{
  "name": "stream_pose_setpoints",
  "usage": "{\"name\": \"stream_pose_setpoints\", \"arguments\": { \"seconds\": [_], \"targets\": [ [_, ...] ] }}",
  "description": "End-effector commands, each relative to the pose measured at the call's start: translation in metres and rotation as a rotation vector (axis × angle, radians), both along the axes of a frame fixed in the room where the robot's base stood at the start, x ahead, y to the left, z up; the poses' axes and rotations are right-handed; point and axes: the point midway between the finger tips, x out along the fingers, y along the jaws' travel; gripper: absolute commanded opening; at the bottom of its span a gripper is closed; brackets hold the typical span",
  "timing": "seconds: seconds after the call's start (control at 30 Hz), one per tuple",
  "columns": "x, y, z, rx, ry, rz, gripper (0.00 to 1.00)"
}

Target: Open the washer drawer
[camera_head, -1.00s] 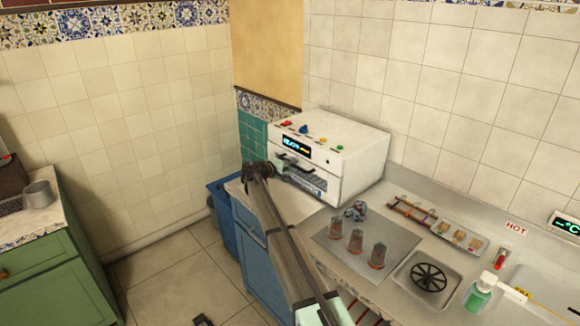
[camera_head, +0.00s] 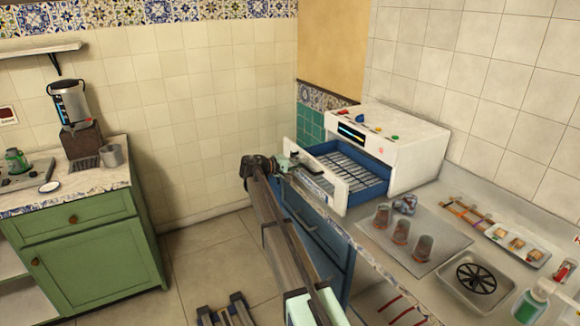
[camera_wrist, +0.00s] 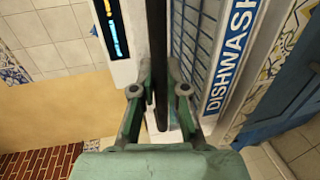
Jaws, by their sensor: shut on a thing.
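The washer (camera_head: 410,150) is a white box on the right counter, with a small blue display and coloured buttons. Its drawer (camera_head: 352,172) is pulled well out to the left, showing a blue tray with a light rack. My gripper (camera_head: 287,164) is at the outer front of the drawer, shut on the drawer handle. In the wrist view my gripper (camera_wrist: 160,92) has its fingers on either side of a dark bar, the drawer handle (camera_wrist: 158,60). Beside it is the drawer front (camera_wrist: 222,60) with blue "DISHWASH" lettering, partly cut off.
Several glasses (camera_head: 400,232) stand on a grey mat in front of the washer. A sink drain basin (camera_head: 470,280) and a green soap bottle (camera_head: 528,305) are to the right. A green cabinet (camera_head: 90,250) stands at left.

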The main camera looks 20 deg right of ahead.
Motion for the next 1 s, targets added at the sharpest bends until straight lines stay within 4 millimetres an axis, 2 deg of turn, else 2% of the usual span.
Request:
{"name": "stream_pose_setpoints", "arguments": {
  "seconds": [0.4,0.43,0.5,0.83,1.0],
  "targets": [
    [-0.002,-0.004,0.000,0.001,0.000,-0.008,0.00],
    [-0.002,-0.004,0.000,0.001,0.000,-0.008,0.20],
    [-0.002,-0.004,0.000,0.001,0.000,-0.008,0.39],
    [-0.002,-0.002,0.000,0.000,-0.001,-0.007,0.39],
    [-0.005,0.010,0.003,0.000,-0.001,-0.005,0.39]
  ]
}}
